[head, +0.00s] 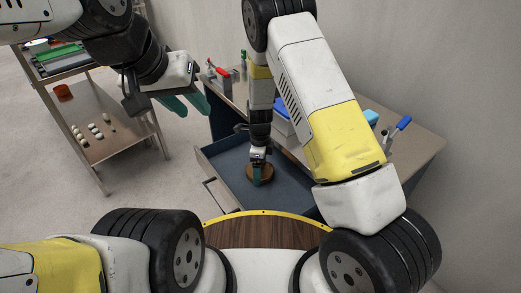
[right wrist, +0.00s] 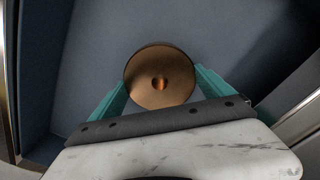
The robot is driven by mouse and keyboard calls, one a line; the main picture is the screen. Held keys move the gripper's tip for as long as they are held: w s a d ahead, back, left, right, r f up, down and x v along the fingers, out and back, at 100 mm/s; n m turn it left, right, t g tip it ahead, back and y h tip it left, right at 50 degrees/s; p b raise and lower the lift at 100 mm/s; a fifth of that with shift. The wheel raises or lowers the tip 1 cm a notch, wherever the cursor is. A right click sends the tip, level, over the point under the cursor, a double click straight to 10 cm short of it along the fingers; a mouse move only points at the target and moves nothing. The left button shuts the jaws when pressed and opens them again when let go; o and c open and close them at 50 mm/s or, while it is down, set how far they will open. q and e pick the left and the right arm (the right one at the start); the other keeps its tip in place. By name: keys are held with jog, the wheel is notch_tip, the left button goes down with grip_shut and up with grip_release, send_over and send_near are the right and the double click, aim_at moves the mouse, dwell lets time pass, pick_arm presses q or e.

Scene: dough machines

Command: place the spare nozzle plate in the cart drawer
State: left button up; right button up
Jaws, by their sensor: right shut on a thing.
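The nozzle plate is a round bronze-brown disc with a small centre hole, seen in the right wrist view (right wrist: 160,77) and the head view (head: 267,173). It lies between the teal fingers of my right gripper (right wrist: 161,88), which is shut on it. In the head view my right gripper (head: 258,172) points down inside the open cart drawer (head: 231,178), which has a blue-grey interior. The plate is low over the drawer floor; I cannot tell whether it touches. My left gripper (head: 187,103) hangs empty to the left of the cart, its teal fingers apart.
The cart top (head: 425,143) carries a blue-handled tool (head: 397,128), a red item (head: 219,72) and a partly hidden blue box (head: 283,118). A shelf rack (head: 115,145) with small white pieces stands at left. The drawer around the plate looks empty.

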jog(key=o, duration=1.8)
jog(key=s+d+r+n+t+y, duration=0.1)
jog(key=s+d+r+n, duration=0.1)
jog(key=r, duration=1)
jog(key=s+d+r+n+y, duration=0.1)
jog(key=d+r+n, duration=0.15)
jog(key=r, duration=0.85)
jog(key=s+d+r+n+t, duration=0.2)
jog(key=s+d+r+n, duration=0.3)
jog(key=s+r+n, duration=0.3)
jog(key=s+d+r+n+t, duration=0.3)
jog(key=s+d+r+n, duration=0.3)
jog(key=s, duration=0.5)
notch_tip(320, 180, up, 3)
jog(key=shift+s+f+n, duration=0.15)
jog(key=shift+n, duration=0.8)
